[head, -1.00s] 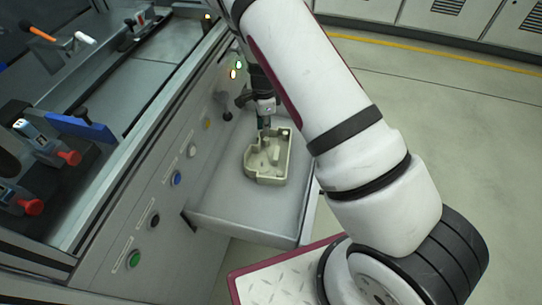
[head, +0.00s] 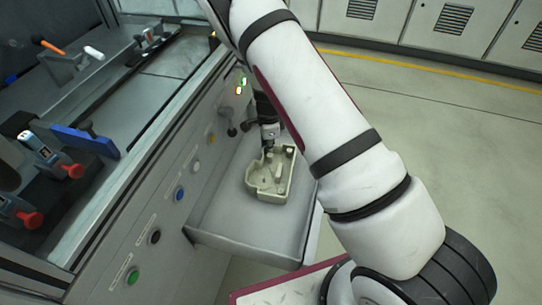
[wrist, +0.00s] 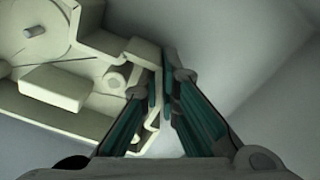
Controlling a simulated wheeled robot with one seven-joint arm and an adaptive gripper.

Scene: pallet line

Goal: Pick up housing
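The housing (head: 264,183) is a pale cream, open-topped casting with inner walls and bosses. It rests in the grey tray (head: 225,222) that juts from the machine's side. In the wrist view the housing (wrist: 60,92) fills the upper left, with a round recess and a small pin. My gripper (head: 267,150) points down at the housing's far edge. In the wrist view the teal-padded fingers of my gripper (wrist: 160,88) straddle one thin side wall and look closed on it. The lower ends of the fingers are small and partly hidden in the head view.
The machine panel with coloured buttons (head: 132,275) stands left of the tray. Clamps with red knobs (head: 72,171) and a blue bar (head: 85,140) sit on the bench above. The tray is bare in front of the housing. Open floor lies to the right.

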